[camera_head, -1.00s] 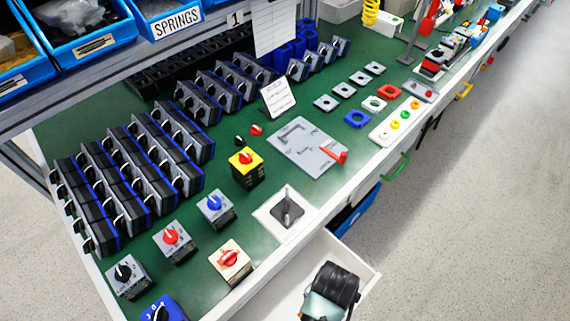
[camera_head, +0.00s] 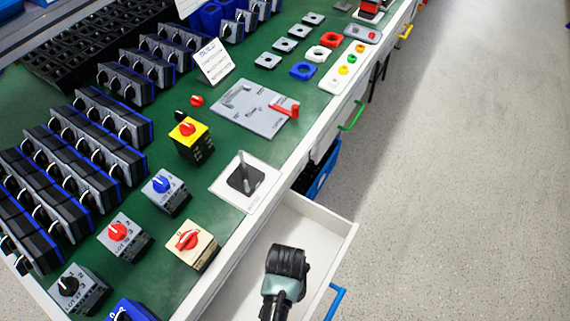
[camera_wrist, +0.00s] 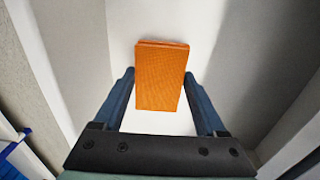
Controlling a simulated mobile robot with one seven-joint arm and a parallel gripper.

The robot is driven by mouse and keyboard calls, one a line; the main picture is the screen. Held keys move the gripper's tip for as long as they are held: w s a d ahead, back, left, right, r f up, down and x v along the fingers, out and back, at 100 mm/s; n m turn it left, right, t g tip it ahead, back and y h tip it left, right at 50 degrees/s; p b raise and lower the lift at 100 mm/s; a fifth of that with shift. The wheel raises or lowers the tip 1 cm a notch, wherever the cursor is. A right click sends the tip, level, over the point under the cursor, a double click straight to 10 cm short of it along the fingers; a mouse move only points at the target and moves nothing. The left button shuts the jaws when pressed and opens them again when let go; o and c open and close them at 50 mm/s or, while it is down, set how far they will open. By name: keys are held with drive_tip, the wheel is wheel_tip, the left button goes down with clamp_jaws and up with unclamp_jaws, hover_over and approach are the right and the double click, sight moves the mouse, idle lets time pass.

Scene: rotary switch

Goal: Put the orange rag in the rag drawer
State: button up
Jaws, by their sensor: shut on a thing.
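The orange rag (camera_wrist: 162,75) is a folded rectangular block in the wrist view. It sits between the two blue fingers of my gripper (camera_wrist: 163,100), which is shut on it. White drawer walls and floor lie around and beyond it. The open white drawer (camera_head: 318,222) sticks out from the bench front in the head view, with a blue handle (camera_head: 335,300). My wrist is over the drawer, and it hides the fingers and rag in that view. I cannot tell if the rag touches the drawer floor.
The green bench top (camera_head: 215,155) carries several rotary switches, including a cream one with a red knob (camera_head: 189,241) beside the drawer. A blue bin (camera_head: 318,175) is below the bench. Floor on the right is clear.

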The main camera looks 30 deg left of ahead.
drive_tip(key=shift+f, duration=0.65)
drive_tip(key=shift+f, duration=0.2)
drive_tip(key=o, duration=1.2)
drive_tip(key=shift+o, duration=0.2)
drive_tip(key=shift+r, duration=0.15)
